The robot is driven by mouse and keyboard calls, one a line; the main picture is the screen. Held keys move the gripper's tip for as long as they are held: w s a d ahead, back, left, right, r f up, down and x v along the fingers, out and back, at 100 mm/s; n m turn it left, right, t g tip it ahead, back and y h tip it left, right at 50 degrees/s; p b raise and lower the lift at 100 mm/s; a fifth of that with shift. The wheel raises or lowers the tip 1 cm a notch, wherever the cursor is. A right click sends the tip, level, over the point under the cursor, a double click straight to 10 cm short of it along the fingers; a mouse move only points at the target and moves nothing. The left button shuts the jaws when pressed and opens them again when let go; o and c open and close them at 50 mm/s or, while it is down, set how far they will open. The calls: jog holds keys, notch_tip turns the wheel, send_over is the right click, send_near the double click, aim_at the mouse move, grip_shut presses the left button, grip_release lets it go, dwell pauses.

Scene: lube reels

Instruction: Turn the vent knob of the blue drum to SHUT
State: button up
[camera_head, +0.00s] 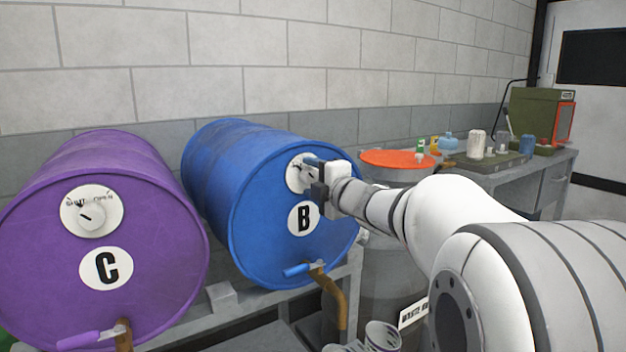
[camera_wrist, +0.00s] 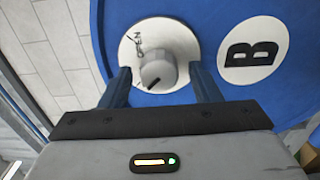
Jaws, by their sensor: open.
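The blue drum (camera_head: 262,228) lies on its side on a rack, its end marked with a black B on a white disc. Its vent knob (camera_wrist: 158,72) is a grey knob with a dark pointer mark on a round white dial plate (camera_wrist: 133,45). In the wrist view the word OPEN shows in part on the plate; the word SHUT cannot be seen. My gripper (camera_wrist: 160,86) is open, with one finger on each side of the knob; contact cannot be told. In the head view my gripper (camera_head: 312,178) covers much of the dial.
A purple drum (camera_head: 150,235) marked C lies to the left, with its own SHUT/OPEN dial. A blue tap handle (camera_head: 297,269) and brown spout stick out below the B label. An orange-topped drum (camera_head: 392,159) and a cluttered bench (camera_head: 530,170) stand at the right.

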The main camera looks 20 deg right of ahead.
jog(key=p+v, duration=0.1)
jog(key=v, duration=0.6)
jog(key=shift+s, duration=0.35)
jog(key=shift+d, duration=0.1)
